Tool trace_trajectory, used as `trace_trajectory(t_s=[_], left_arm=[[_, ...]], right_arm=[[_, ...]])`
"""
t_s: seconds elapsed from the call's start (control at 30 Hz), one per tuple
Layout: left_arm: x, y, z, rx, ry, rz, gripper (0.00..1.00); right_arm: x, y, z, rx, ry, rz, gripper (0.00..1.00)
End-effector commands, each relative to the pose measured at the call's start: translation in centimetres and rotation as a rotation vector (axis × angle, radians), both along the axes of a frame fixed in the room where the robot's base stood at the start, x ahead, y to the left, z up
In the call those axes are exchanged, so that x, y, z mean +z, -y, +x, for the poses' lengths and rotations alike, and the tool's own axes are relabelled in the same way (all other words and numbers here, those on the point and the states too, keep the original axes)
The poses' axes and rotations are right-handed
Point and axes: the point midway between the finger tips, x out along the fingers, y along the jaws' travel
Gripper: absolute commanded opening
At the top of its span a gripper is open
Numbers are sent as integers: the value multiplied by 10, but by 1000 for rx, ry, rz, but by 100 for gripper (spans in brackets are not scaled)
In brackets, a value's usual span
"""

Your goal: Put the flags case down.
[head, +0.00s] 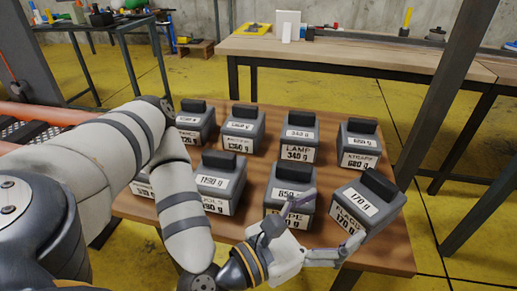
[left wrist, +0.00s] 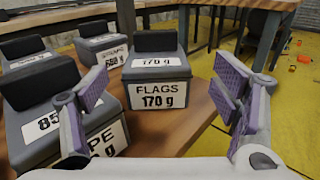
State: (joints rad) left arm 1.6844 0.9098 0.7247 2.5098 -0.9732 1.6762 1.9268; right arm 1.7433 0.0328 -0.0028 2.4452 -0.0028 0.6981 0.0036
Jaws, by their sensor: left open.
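The flags case (head: 378,192), a grey box with a black handle and a "FLAGS 170 g" label, stands upright on the brown table near its front right corner. It also shows in the left wrist view (left wrist: 157,73), resting on the wood, ahead of the fingers. My left gripper (head: 330,222) is open and empty. Its purple-padded fingers (left wrist: 165,92) are spread wide, on the near side of the case, with a gap between them and it. My right gripper is not in view.
The rope case (head: 290,202) stands just left of the flags case, close to one left finger. Several similar labelled cases, such as the lamp case (head: 298,138), fill the brown table (head: 262,228). A workbench (head: 350,52) stands behind.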

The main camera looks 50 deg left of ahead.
Motion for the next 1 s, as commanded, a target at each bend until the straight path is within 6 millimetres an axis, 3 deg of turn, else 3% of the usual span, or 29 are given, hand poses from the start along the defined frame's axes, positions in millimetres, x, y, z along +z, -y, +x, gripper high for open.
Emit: trace_trajectory(t_s=[0.07, 0.13, 0.17, 0.23, 0.3, 0.37, 0.4, 0.5, 0.63, 0.87, 0.93, 1.0], left_arm=[[-32, 27, -16, -118, -83, 156, 81], [-85, 63, -54, -343, -190, 435, 81], [-111, 77, -79, -478, -229, 579, 81], [-169, 91, -150, -849, -275, 921, 81], [-211, 77, -225, -1258, -249, 1215, 81], [-234, 47, -280, -1606, -183, 1404, 81], [-241, 23, -308, -1821, -127, 1491, 81], [-245, -31, -349, -2224, 3, 1587, 81], [-241, -62, -366, -2443, 84, 1594, 81], [-241, -63, -367, -2457, 94, 1593, 81], [-233, -63, -360, -2439, 97, 1618, 81], [-213, -63, -342, -2389, 105, 1692, 81]], right_arm=[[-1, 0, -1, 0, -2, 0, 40], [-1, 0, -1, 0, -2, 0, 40], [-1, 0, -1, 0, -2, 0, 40], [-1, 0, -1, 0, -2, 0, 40], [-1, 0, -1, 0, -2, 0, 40], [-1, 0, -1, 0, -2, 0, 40], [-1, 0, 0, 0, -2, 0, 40], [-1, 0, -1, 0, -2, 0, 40], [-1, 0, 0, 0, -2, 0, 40], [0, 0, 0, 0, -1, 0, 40], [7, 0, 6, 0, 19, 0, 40], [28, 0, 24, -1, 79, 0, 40]])
